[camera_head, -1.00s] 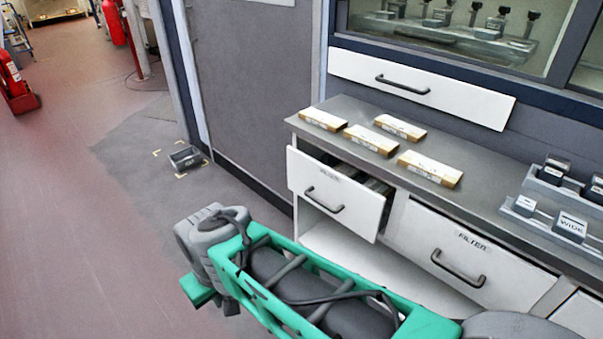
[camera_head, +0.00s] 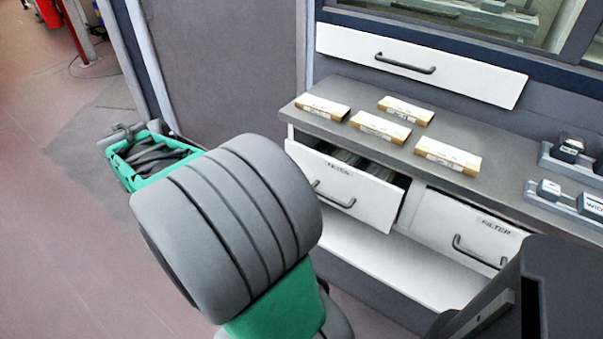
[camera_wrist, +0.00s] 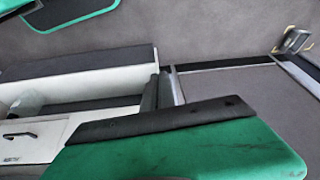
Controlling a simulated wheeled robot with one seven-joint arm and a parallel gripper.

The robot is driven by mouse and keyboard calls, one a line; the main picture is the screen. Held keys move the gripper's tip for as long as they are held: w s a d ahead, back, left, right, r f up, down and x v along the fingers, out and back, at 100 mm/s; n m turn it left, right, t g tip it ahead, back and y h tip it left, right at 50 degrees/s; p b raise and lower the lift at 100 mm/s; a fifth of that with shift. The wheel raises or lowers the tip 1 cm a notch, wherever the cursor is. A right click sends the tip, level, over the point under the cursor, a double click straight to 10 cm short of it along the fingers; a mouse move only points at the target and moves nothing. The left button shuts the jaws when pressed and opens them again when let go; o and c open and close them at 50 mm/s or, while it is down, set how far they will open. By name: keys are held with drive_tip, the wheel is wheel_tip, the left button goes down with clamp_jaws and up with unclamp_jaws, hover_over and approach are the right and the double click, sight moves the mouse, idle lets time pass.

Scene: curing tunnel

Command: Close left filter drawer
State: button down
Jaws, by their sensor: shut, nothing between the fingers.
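The left filter drawer (camera_head: 372,205) stands pulled out under the worktop, with its white front, dark bar handle (camera_head: 333,194) and part of its inside showing in the head view. My arm's large grey joint stands in front of its lower left, apart from it as far as I can tell. In the wrist view, my gripper (camera_wrist: 165,121) shows as a green part with a dark edge at the bottom and is shut, with nothing held. A white front with a dark handle (camera_wrist: 20,135) shows at the left there; I cannot tell which drawer it is.
The right drawer (camera_head: 440,225), also labelled FILTER, sits beside the open one and looks shut. Several flat boxes (camera_head: 447,154) lie on the grey worktop (camera_head: 470,183). A white upper panel with a handle (camera_head: 420,65) is above. Open floor (camera_head: 60,230) lies left.

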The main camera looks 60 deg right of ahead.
drive_tip(key=s+d+m+g, duration=0.2)
drive_tip(key=s+d+m, duration=0.1)
drive_tip(key=d+m, duration=0.6)
drive_tip(key=m+g+p, duration=0.1)
drive_tip(key=m+g, duration=0.3)
drive_tip(key=m, duration=0.5)
approach(320, 188)
drive_tip(key=shift+h, duration=0.4)
drive_tip(key=x, duration=0.4)
drive_tip(key=shift+s+a+f, duration=0.2)
drive_tip(key=shift+f, duration=0.15)
